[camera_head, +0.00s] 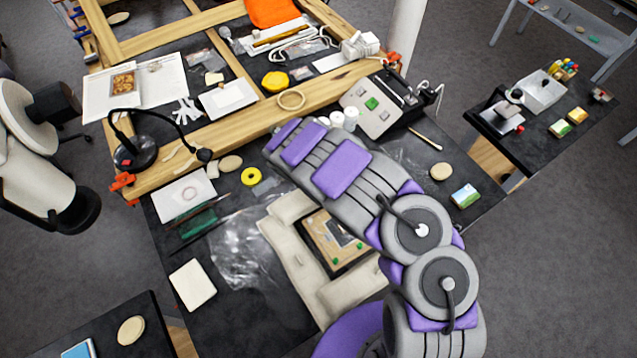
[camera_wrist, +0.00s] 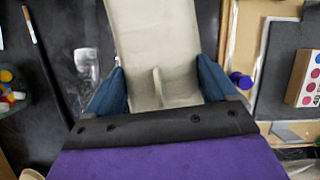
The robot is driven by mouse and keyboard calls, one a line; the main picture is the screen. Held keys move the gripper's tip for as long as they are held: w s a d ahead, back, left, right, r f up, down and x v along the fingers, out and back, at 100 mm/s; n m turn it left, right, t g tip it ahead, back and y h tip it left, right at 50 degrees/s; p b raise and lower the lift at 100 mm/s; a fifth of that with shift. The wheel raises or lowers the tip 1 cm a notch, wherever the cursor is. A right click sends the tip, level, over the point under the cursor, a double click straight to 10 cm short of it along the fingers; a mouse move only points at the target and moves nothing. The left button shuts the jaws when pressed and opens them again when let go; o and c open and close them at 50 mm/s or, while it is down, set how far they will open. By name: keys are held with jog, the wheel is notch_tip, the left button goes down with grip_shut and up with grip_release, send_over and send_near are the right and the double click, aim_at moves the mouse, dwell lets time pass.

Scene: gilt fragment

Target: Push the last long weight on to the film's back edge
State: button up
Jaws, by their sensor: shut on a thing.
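Cream long weights with small upright tabs lie around a small wooden panel (camera_head: 322,232) in the head view. One weight (camera_head: 292,262) runs along its left side and another (camera_head: 352,292) along its front. The arm hides the panel's right and part of its back. Clear, wrinkled film (camera_head: 238,250) lies on the black table left of the weights. In the wrist view, my gripper (camera_wrist: 160,85) has its blue fingers on either side of a cream long weight (camera_wrist: 155,35), shut across its width. The weight's tab stands between the fingers. In the head view my gripper is hidden.
A white pad (camera_head: 193,284) lies at the table's left front. A grey device (camera_head: 375,105) stands at the back right. A small box (camera_head: 464,196) lies near the right edge.

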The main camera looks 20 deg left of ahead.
jog(key=o, duration=1)
jog(key=shift+o, duration=0.7)
jog(key=shift+a, duration=0.15)
jog(key=p+v, duration=0.2)
jog(key=v, duration=1.5)
jog(key=shift+a, duration=0.15)
